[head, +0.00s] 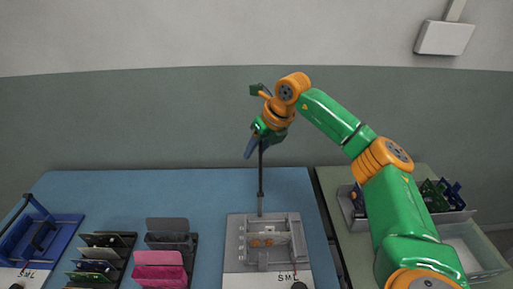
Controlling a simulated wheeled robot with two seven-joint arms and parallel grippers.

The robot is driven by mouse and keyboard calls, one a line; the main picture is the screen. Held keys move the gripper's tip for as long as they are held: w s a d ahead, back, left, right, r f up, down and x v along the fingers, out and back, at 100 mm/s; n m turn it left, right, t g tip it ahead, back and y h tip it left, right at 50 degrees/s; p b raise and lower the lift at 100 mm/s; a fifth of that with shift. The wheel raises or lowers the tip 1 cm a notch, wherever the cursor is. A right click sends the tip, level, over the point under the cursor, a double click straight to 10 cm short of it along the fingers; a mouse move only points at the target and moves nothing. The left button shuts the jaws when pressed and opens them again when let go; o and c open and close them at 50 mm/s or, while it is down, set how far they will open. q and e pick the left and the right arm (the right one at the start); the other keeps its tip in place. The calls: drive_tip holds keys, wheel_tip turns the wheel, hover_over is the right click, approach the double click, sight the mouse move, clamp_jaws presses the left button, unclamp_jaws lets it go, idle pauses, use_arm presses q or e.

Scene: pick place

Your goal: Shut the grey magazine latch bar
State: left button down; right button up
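The grey magazine (235,246) stands on the blue mat at the front centre. Its dark latch bar (261,191) stands upright from the back of the magazine, so the latch is open. My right gripper (255,148) is at the top end of the bar, with its dark blue fingers pointing down. The fingers overlap the bar's top in the picture. I cannot tell whether they touch or grip it. My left gripper is not in view.
A blue magazine (62,219) with a raised dark bar stands at the far left. Dark racks with boards (98,262) and a pink holder (160,272) stand left of the grey magazine. A grey bin (452,217) with boards is at the right. The back of the mat is clear.

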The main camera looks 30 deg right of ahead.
drive_tip(key=shift+s, duration=0.1)
clamp_jaws()
drive_tip(key=shift+r, duration=0.1)
drive_tip(key=shift+r, duration=0.25)
idle(0.8)
